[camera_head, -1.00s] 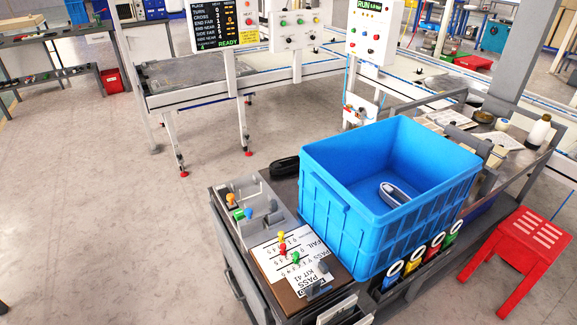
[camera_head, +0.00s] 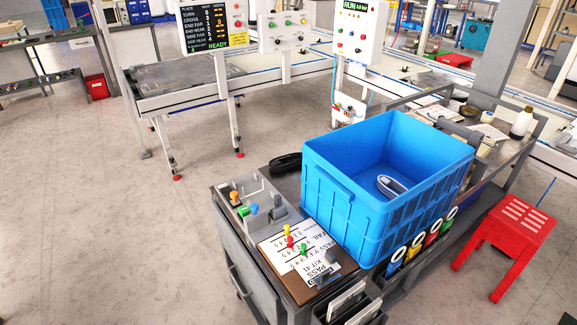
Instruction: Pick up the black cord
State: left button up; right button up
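A black cord (camera_head: 286,163), seen as a dark coiled bundle, lies on the far left corner of the grey workbench top, just behind the blue crate. The blue crate (camera_head: 328,190) stands on the bench to the right of the cord and close to it. Neither of my grippers shows in the head view.
A grey-white object (camera_head: 391,186) lies in the crate. A grey fixture (camera_head: 251,206) with coloured pegs and a pass/fail board (camera_head: 282,268) sit along the bench's left side. A red stool (camera_head: 508,236) stands at right. The floor (camera_head: 110,230) left of the bench is clear.

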aim_at(275, 165)
jog(key=k+j+z, duration=0.15)
jog(key=j, duration=0.2)
jog(key=k+j+z, duration=0.2)
jog(key=j, duration=0.15)
jog(key=j+z, duration=0.35)
jog(key=j, duration=0.45)
jog(key=i+j+z, duration=0.15)
jog(key=j, duration=0.2)
jog(key=j+z, duration=0.2)
jog(key=j, duration=0.15)
jog(key=i+j+z, duration=0.15)
jog(key=j+z, duration=0.15)
jog(key=j, duration=0.45)
jog(key=i+j+z, duration=0.1)
jog(key=j+z, duration=0.2)
jog(key=j, duration=0.45)
jog(key=i+j+z, duration=0.15)
jog(key=j, duration=0.2)
jog(key=j+z, duration=0.2)
jog(key=j, duration=0.15)
jog(key=i+j+z, duration=0.2)
jog(key=j, duration=0.15)
jog(key=i+j+z, duration=0.2)
jog(key=j, duration=0.15)
